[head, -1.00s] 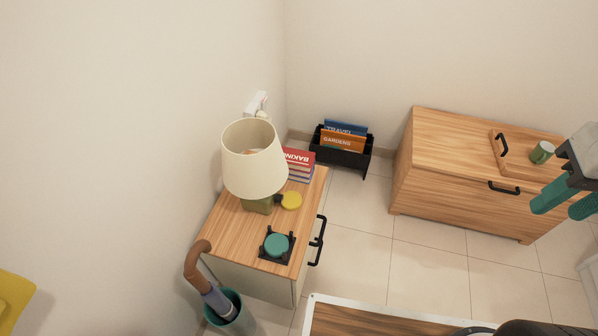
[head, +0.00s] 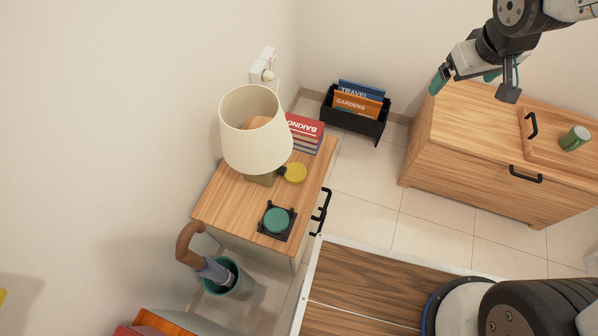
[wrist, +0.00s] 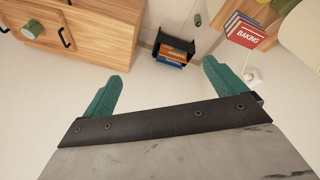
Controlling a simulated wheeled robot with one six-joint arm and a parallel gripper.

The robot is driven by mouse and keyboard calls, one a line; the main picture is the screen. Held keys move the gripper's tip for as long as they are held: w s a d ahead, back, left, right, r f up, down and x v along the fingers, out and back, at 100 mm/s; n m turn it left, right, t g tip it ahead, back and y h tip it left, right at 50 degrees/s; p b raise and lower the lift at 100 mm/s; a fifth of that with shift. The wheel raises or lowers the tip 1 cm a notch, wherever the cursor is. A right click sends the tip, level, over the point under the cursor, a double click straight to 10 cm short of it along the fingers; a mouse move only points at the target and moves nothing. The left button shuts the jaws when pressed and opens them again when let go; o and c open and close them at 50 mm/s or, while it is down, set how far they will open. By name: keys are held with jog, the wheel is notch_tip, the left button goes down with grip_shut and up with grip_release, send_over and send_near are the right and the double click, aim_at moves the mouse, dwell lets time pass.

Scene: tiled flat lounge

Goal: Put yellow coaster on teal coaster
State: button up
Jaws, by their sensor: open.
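The yellow coaster (head: 295,173) lies on the wooden side table (head: 225,200), right beside the lamp base, with a small dark object touching or close to its left side. The round teal coaster (head: 276,220) sits in a square black holder (head: 289,234) nearer the table's front edge. My gripper (head: 464,80) is open and empty, raised in front of the wooden chest, well to the right of both coasters. Its two teal fingers also show spread apart in the wrist view (wrist: 162,72). Neither coaster shows in the wrist view.
A lamp (head: 255,140) with a wide cream shade overhangs the table's back half. A black magazine rack (head: 354,118), a wooden chest (head: 470,160) with a green mug (head: 574,138), and an umbrella stand (head: 222,278) are around.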

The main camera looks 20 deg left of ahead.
jog(key=w+a+f+n+y, duration=0.2)
jog(key=w+a+f+n, duration=0.25)
jog(key=a+f, duration=0.65)
jog(key=n+g+y, duration=0.2)
jog(key=n+y, duration=0.3)
jog(key=y, duration=0.1)
send_near(295, 172)
jog(key=shift+w+a, duration=0.5)
jog(key=shift+a, duration=0.05)
jog(key=x, duration=0.7)
jog(key=shift+s+f, duration=0.3)
jog(key=shift+f, duration=0.3)
jog(key=c, duration=1.2)
jog(key=shift+r, duration=0.1)
